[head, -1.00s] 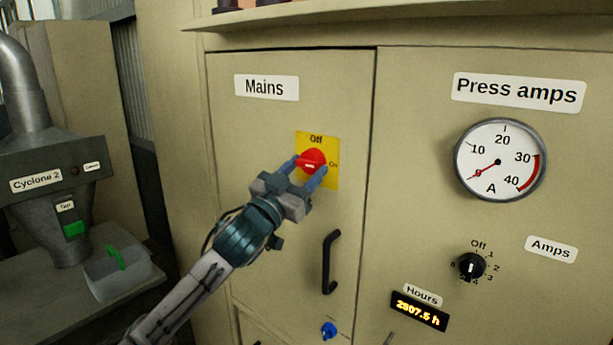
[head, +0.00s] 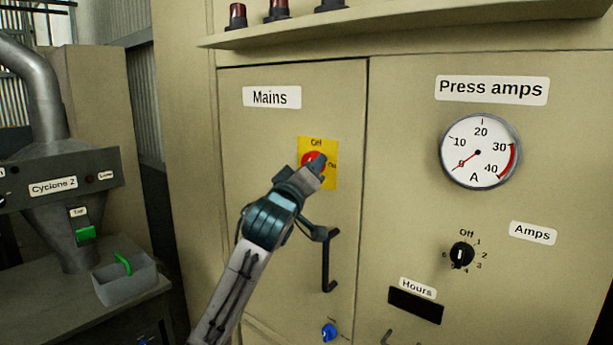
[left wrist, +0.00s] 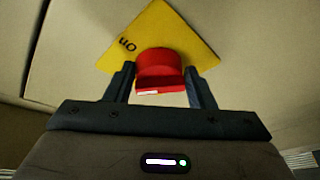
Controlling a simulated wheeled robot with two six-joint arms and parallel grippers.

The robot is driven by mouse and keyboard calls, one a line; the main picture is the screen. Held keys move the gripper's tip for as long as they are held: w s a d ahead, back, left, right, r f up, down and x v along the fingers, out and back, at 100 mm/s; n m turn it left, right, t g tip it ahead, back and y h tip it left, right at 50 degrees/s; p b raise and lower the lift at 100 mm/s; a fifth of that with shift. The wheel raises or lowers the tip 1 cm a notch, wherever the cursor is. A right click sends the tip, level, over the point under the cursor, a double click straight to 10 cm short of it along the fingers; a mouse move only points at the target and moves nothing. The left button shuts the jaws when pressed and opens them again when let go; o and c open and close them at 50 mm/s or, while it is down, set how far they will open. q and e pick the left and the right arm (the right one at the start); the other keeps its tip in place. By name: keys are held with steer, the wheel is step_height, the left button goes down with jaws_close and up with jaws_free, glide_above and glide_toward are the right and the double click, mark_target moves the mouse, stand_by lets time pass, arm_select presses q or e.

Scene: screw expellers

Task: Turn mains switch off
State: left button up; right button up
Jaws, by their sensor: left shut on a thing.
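The red mains switch knob (head: 308,157) sits on a yellow plate (head: 331,180) marked Off at the top and On at the right, below the Mains label (head: 271,97). My left gripper (head: 318,163) is shut on the knob and covers much of it in the head view. In the left wrist view the red knob (left wrist: 160,70) is between the two fingers, with a white mark on its near edge. The gripper is rolled, so the On label lies at the left there. The knob's exact pointing is hard to tell. My right gripper is not in view.
A black door handle (head: 328,262) is just below my left wrist. The hours display (head: 415,305) is dark, and the press amps gauge (head: 480,152) reads about 0. A shelf (head: 420,22) with lamps juts out above. The Cyclone 2 unit (head: 60,185) stands at the left.

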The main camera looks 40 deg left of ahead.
arm_select(q)
steer(key=shift+d+r+n+g+y, duration=0.15)
steer(key=shift+n+g, duration=0.3)
steer(key=shift+n, duration=0.9)
steer(key=shift+a+r+n+g+y, duration=0.1)
steer(key=shift+r+n+g+y, duration=0.2)
steer(key=shift+n, duration=1)
steer(key=shift+d+r+n+g+y, duration=0.15)
steer(key=shift+n+g, duration=0.4)
steer(key=shift+n, duration=0.8)
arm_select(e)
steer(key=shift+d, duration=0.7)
arm_select(q)
steer(key=shift+a, duration=0.1)
steer(key=shift+r, duration=0.1)
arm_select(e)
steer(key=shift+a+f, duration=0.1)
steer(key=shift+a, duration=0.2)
arm_select(q)
steer(key=o, duration=1.3)
steer(key=shift+c, duration=0.2)
steer(key=shift+o, duration=0.4)
steer(key=shift+f, duration=0.2)
